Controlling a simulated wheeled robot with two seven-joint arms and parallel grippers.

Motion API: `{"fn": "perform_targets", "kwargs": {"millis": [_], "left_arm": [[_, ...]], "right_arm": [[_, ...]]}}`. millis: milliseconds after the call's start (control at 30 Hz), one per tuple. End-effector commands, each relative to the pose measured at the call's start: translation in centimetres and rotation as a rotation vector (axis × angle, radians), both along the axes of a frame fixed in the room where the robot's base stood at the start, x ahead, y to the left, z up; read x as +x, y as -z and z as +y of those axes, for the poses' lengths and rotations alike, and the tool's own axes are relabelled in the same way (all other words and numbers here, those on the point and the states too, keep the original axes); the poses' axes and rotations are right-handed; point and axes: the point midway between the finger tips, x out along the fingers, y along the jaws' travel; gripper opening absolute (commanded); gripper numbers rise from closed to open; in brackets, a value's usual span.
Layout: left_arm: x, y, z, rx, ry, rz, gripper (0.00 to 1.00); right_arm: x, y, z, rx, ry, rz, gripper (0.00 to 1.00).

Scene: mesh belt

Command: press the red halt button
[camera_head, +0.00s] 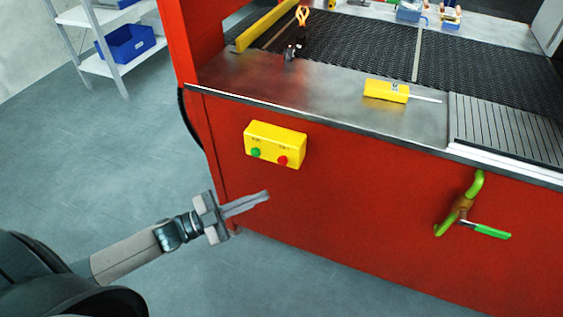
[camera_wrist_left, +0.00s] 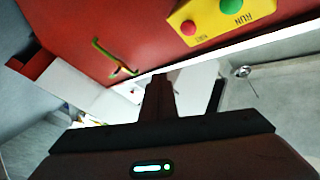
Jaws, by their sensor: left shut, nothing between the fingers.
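The red halt button (camera_head: 282,160) is the right one of two round buttons on a yellow box (camera_head: 276,139) fixed to the red front panel of the machine. A green button (camera_head: 256,152) sits to its left. In the left wrist view the red button (camera_wrist_left: 189,27) shows near the top, with the green run button (camera_wrist_left: 233,5) to its right. My left gripper (camera_head: 266,195) is shut and empty, below the box and apart from the red button. Its closed fingers (camera_wrist_left: 160,82) point up in the left wrist view. My right gripper is not in view.
A green-handled valve or lever (camera_head: 461,208) sticks out of the red panel at right. A yellow tool (camera_head: 387,91) lies on the metal ledge above. A white shelf with a blue bin (camera_head: 127,43) stands at back left. The floor left of the machine is clear.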

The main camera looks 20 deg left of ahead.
Motion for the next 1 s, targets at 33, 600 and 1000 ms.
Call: {"fn": "perform_targets", "kwargs": {"millis": [33, 600, 1000], "left_arm": [[0.0, 0.0, 0.0, 0.0, -0.001, 0.0, 0.0], [2.7, 0.2, 0.1, 0.001, -0.002, -0.001, 0.0], [7.3, 0.2, 0.1, 0.001, -0.003, 0.0, 0.0]], "right_arm": [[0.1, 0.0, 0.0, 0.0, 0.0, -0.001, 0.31], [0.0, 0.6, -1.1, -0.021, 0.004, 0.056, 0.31], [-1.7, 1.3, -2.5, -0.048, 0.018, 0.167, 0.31]]}}
